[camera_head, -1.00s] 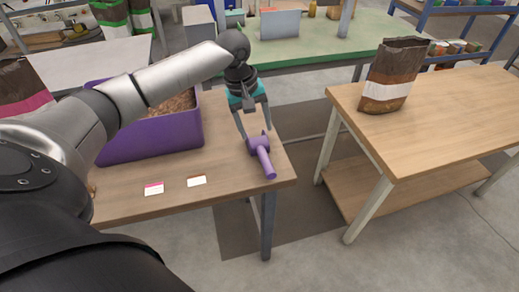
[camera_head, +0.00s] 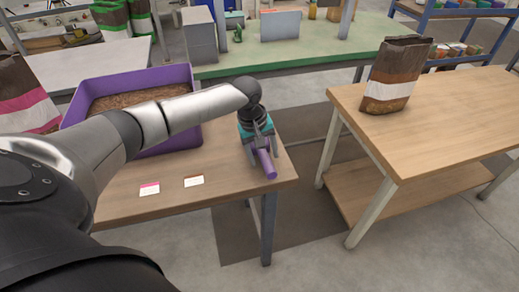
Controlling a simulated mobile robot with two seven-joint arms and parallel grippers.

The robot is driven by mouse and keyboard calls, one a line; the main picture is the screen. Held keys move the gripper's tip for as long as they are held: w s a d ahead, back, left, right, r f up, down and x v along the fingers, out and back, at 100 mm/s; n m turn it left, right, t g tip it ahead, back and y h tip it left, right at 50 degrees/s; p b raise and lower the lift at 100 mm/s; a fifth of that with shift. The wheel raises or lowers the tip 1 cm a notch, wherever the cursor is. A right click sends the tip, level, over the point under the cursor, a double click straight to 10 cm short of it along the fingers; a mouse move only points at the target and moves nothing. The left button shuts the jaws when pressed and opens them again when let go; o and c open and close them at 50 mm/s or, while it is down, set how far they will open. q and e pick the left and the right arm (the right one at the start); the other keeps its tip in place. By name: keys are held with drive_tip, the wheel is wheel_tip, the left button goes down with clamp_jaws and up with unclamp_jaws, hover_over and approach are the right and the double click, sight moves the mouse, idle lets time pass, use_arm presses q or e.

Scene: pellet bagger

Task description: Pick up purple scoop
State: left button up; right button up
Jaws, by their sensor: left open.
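The purple scoop (camera_head: 266,165) lies near the right end of the left wooden table, its handle pointing toward the front right edge. My left gripper (camera_head: 262,157) is down over the scoop, with its open fingers around or just above the handle; I cannot tell whether they touch it. The gripper hides the scoop's head. My right gripper is not in view.
A purple bin (camera_head: 184,134) of brown pellets stands on the left table (camera_head: 221,188), partly behind my arm. Two small labels (camera_head: 149,188) lie in front. A brown bag (camera_head: 392,75) stands on the right table (camera_head: 445,115). A floor gap separates the tables.

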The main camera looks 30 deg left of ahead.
use_arm(q)
clamp_jaws()
idle(0.5)
